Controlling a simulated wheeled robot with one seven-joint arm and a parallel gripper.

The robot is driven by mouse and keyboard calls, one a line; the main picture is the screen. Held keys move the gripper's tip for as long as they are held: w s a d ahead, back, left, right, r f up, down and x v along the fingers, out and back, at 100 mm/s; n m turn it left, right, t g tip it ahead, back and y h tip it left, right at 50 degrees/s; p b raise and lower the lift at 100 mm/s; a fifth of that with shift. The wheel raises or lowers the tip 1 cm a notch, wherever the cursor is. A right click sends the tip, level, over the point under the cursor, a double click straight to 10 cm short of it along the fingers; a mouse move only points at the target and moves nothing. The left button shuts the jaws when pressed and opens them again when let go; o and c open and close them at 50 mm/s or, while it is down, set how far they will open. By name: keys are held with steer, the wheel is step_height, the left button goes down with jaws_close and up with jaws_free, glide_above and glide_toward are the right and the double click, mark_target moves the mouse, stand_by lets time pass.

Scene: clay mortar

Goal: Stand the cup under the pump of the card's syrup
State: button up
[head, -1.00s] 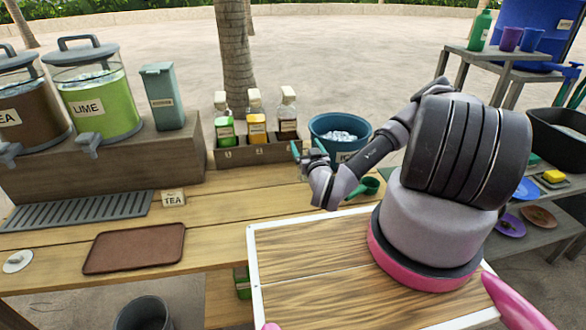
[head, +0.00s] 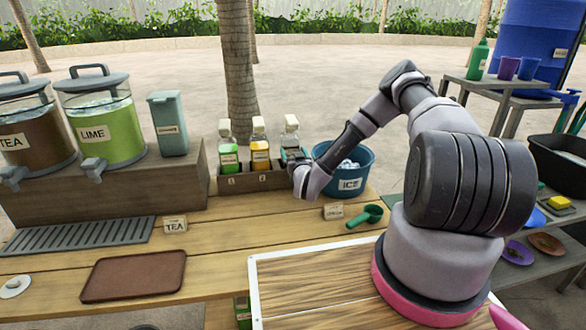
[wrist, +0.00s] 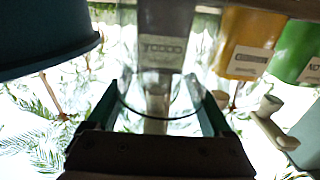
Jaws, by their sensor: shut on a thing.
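My gripper (head: 290,156) is at the third syrup bottle (head: 291,128), the right one in the rack. The wrist view is upside down. In it, my gripper (wrist: 160,108) is shut on a clear cup (wrist: 150,107), with a teal finger on each side. The third bottle (wrist: 163,22) shows behind and through the cup; I cannot tell whether the cup is right under its pump. The orange bottle (head: 260,154) and green bottle (head: 229,158) stand to the left. A small card (head: 333,211) stands by the green scoop; its word is too small to read.
The blue ice tub (head: 345,180) stands close to the right of my gripper. The green scoop (head: 365,217) lies on the counter. A TEA card (head: 174,224), brown tray (head: 134,276) and drip grate (head: 75,236) are at left. The counter's middle is clear.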

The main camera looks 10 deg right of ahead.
step_height(320, 180, down, 7)
steer(key=w, duration=0.1)
stand_by(0.4)
steer(key=shift+f, duration=0.15)
steer(key=o, duration=1.5)
steer(key=shift+o, duration=0.2)
